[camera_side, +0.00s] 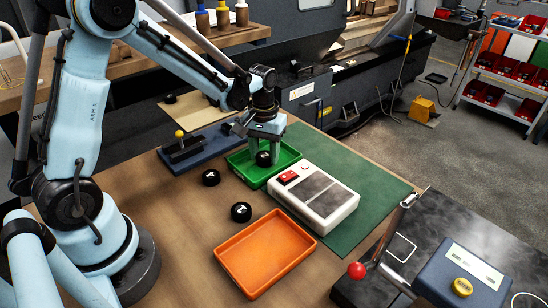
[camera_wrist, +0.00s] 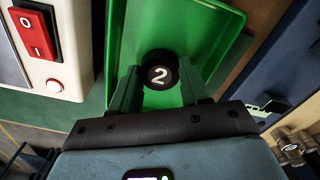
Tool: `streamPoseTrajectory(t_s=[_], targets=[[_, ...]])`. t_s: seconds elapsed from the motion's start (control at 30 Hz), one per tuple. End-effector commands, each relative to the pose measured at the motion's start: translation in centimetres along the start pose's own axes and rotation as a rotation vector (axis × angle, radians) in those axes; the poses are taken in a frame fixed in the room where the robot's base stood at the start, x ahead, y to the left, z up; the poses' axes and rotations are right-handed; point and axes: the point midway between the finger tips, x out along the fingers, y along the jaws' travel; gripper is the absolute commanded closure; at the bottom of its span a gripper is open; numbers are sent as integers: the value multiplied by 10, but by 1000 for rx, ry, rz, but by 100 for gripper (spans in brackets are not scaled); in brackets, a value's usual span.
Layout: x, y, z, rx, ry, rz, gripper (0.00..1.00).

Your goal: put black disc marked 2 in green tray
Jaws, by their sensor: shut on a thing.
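The black disc marked 2 (camera_wrist: 158,71) is between the fingertips of my gripper (camera_wrist: 159,80), with its white number facing the wrist camera. In the side view my gripper (camera_side: 265,147) points down, shut on the disc (camera_side: 264,159). Both are over the green tray (camera_side: 286,150), inside its outline. The tray's green floor and walls (camera_wrist: 215,22) surround the disc in the wrist view. I cannot tell whether the disc touches the tray floor.
Two other black discs with white marks lie on the wooden table, one (camera_side: 211,178) left of the tray, one (camera_side: 241,212) nearer the orange tray (camera_side: 250,286). A white box with a red switch (camera_side: 325,211) stands close right of the green tray. A dark blue fixture (camera_side: 190,160) stands left.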

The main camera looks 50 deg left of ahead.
Motion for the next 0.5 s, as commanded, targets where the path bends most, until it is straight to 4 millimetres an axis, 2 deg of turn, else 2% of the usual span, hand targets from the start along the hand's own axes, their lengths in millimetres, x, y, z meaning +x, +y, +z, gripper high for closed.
streamPoseTrajectory(t_s=[0.2, 0.23, 0.4, 0.5], targets=[[3, 0, 0, 0, 0, 0, 93], [4, 0, 0, 0, 0, 0, 53], [3, 0, 0, 0, 0, 0, 29], [3, 0, 0, 0, 0, 0, 29]])
